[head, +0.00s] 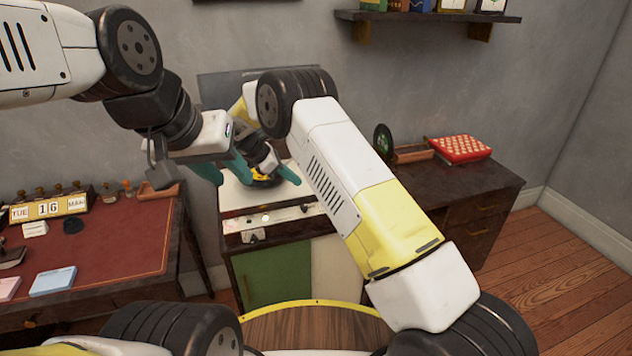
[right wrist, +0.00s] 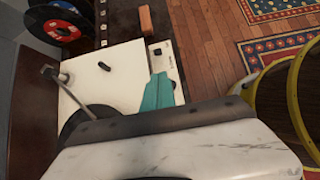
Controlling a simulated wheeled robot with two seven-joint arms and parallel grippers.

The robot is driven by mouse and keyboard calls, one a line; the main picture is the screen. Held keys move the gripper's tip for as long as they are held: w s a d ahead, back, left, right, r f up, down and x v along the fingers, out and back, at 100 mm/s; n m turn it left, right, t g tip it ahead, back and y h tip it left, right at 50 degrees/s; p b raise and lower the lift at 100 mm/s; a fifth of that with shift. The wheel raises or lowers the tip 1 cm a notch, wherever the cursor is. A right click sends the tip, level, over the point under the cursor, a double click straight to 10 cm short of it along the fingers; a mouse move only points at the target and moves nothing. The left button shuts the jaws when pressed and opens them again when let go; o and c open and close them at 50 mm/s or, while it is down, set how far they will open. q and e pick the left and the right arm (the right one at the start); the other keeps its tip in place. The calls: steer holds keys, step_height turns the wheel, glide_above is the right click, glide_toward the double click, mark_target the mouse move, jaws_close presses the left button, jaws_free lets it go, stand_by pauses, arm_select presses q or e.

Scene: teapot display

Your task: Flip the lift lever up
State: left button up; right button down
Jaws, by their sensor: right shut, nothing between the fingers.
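A white-topped cabinet (head: 235,197) stands in the middle, with a pale front panel (head: 236,226) carrying small controls. In the right wrist view its white top (right wrist: 88,85) bears a small black piece (right wrist: 105,66) and a thin metal arm (right wrist: 50,74). I cannot tell which part is the lift lever. My right gripper (head: 291,174) is over the white top, with teal fingers shut and empty; they also show in the right wrist view (right wrist: 158,92), close to the panel edge. My left gripper (head: 226,173) is open and empty, left of the right one. The arms hide much of the top.
A red-topped desk (head: 120,247) with a calendar (head: 50,207) stands at left. A dark cabinet (head: 478,192) at right bears a red checkered box (head: 459,149). A wall shelf (head: 430,17) hangs above. My arms are close together over the middle. Open floor (head: 560,255) lies at right.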

steer(key=shift+w+f, duration=0.1)
steer(key=shift+f, duration=0.05)
steer(key=x, duration=1)
stand_by(0.5)
